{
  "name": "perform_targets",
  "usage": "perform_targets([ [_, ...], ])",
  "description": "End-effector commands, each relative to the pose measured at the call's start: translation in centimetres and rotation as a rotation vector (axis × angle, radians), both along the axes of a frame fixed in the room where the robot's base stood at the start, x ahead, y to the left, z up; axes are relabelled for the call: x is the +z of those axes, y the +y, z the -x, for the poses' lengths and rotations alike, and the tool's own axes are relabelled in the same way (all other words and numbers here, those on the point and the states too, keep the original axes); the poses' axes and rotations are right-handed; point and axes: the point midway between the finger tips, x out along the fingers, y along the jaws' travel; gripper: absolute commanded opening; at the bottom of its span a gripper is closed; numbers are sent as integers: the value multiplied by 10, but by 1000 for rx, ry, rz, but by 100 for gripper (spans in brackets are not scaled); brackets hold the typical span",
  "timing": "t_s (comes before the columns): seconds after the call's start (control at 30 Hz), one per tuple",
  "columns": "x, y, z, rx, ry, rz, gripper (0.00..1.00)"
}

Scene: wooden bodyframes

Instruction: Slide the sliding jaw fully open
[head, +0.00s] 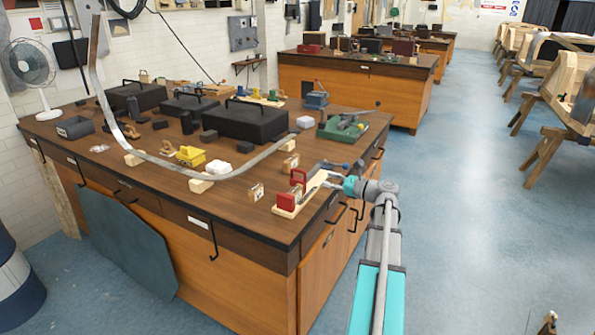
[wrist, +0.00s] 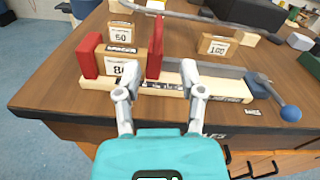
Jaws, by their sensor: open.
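A clamp with a pale wooden base (wrist: 97,83) lies near the bench edge, also seen in the head view (head: 284,210). In the wrist view a red jaw (wrist: 90,56) stands at its left, and a second, thinner red jaw (wrist: 155,50) stands near its middle, on the side toward the blue ball knob (wrist: 290,112). A wooden block marked 80 (wrist: 118,66) stands between the jaws. My gripper (wrist: 160,75) is open, its fingers apart in front of the clamp. The thinner jaw appears between the fingertips; I cannot tell whether they touch it. The head view shows my gripper (head: 333,183) beside the clamp.
Blocks marked 50 (wrist: 121,36) and 100 (wrist: 215,46) stand behind the clamp. A long curved metal strip (head: 236,174) runs across the bench (head: 190,214) on small wooden supports. A green tray (head: 342,130) with tools is farther back. Open floor (head: 450,220) lies to the right.

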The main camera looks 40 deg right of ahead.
Motion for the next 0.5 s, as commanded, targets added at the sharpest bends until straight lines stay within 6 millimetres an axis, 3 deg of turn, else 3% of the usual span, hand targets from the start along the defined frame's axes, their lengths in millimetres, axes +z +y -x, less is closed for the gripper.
perform_targets([
  [0.5, 0, 27, -66, 4, 0, 0, 51],
])
